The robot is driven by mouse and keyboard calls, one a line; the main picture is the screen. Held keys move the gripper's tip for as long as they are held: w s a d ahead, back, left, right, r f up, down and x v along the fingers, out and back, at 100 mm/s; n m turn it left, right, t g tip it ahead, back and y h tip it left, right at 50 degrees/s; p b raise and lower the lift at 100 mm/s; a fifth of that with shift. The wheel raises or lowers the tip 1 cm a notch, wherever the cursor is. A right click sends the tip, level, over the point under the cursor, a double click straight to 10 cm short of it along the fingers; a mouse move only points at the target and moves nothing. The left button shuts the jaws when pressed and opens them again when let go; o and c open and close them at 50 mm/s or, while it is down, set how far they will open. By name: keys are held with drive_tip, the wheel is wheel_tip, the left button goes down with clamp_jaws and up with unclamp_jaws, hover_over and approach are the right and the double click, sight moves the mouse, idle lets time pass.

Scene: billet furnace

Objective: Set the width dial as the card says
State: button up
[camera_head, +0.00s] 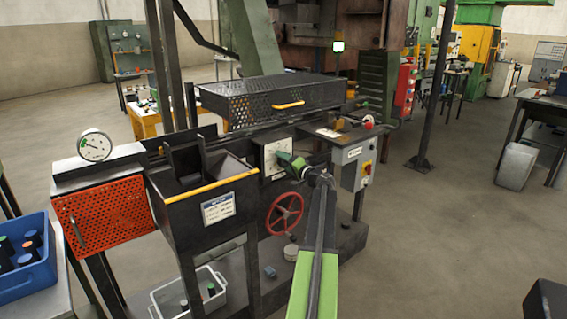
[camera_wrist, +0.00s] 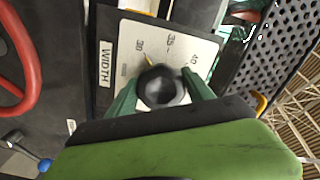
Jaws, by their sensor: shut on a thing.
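The width dial's black round knob (camera_wrist: 162,88) sits on a white scale plate (camera_wrist: 170,45) labelled WIDTH, with 30, 35 and 40 readable. Its yellow pointer (camera_wrist: 149,61) points close to 30. My gripper (camera_wrist: 160,95) is shut on the knob, one green finger at each side.
A red handwheel (camera_head: 284,214) is below the dial. A grey control box (camera_head: 352,163) stands just right of my arm. A black perforated guard (camera_head: 270,100) with a yellow handle is above. A blue crate (camera_head: 25,255) is at far left. Open floor lies to the right.

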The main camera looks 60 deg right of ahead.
drive_tip(key=o, duration=1.4)
drive_tip(key=shift+c, duration=0.2)
drive_tip(key=v, duration=1.7)
drive_tip(key=shift+s, duration=0.25)
drive_tip(key=shift+f, duration=0.1)
